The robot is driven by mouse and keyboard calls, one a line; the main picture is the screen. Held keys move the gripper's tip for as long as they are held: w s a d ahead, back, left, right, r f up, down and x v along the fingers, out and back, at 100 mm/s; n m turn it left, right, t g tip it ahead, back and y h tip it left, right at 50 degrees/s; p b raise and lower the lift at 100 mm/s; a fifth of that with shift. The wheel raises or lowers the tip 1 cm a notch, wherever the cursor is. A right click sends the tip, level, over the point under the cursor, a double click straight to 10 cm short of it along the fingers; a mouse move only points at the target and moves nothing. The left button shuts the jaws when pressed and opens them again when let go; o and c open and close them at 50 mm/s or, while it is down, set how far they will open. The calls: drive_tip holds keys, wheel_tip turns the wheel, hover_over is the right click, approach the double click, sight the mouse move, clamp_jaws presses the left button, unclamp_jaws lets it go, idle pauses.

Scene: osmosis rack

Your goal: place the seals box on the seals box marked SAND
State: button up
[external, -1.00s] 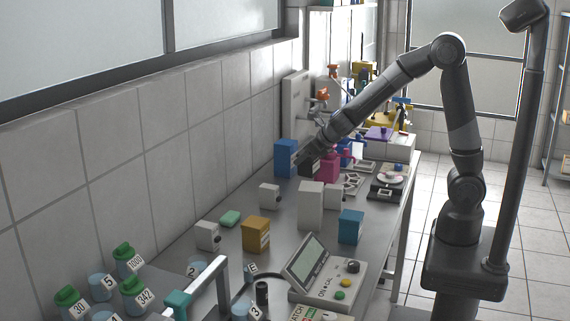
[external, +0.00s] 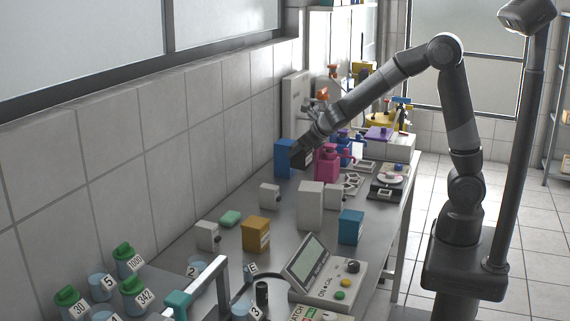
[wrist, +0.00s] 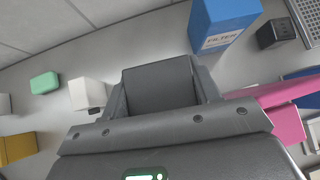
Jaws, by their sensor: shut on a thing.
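My gripper (external: 309,144) is shut on a dark grey box (external: 300,158), which hangs beside the blue box in the external view. In the wrist view the dark box (wrist: 160,87) sits between my two fingers; no label shows on its visible face. I cannot make out the word SAND on any box. A small black box (wrist: 275,33) with a faint pale mark stands beside the blue box in the wrist view. I cannot pick it out in the external view.
The blue box (external: 284,157) reads FILTER in the wrist view (wrist: 222,22). A pink container (external: 326,164) stands close right of my gripper. White boxes (external: 311,205), an ochre box (external: 256,234) and a teal box (external: 351,227) stand nearer. Bare bench lies left of centre.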

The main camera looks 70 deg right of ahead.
drive_tip(key=w+d+f+n+y, duration=0.25)
drive_tip(key=w+f, duration=0.25)
drive_tip(key=w, duration=0.4)
drive_tip(key=a+r+n+y, duration=0.3)
drive_tip(key=a+r+n, duration=0.1)
drive_tip(key=a, duration=0.6)
drive_tip(key=s+a+r+n+g+y, duration=0.2)
drive_tip(key=s+a+r+n+g, duration=0.15)
drive_tip(key=a, duration=0.35)
drive_tip(key=s+a+r+n+g+y, duration=0.25)
drive_tip(key=s+a+r+n, duration=0.2)
drive_tip(key=a, duration=0.35)
drive_tip(key=s+a+r+n+g+y, duration=0.1)
drive_tip(key=s+a+r+n+g, duration=0.25)
drive_tip(key=a, duration=0.35)
hover_over(253, 224)
wheel_tip(253, 224, down, 8)
drive_tip(key=shift+d+f+n, duration=0.1)
drive_tip(key=shift+f+n, duration=0.3)
drive_tip(key=shift+f, duration=1.3)
drive_tip(key=shift+f, duration=0.15)
drive_tip(key=o, duration=1.1)
drive_tip(key=shift+o, duration=0.2)
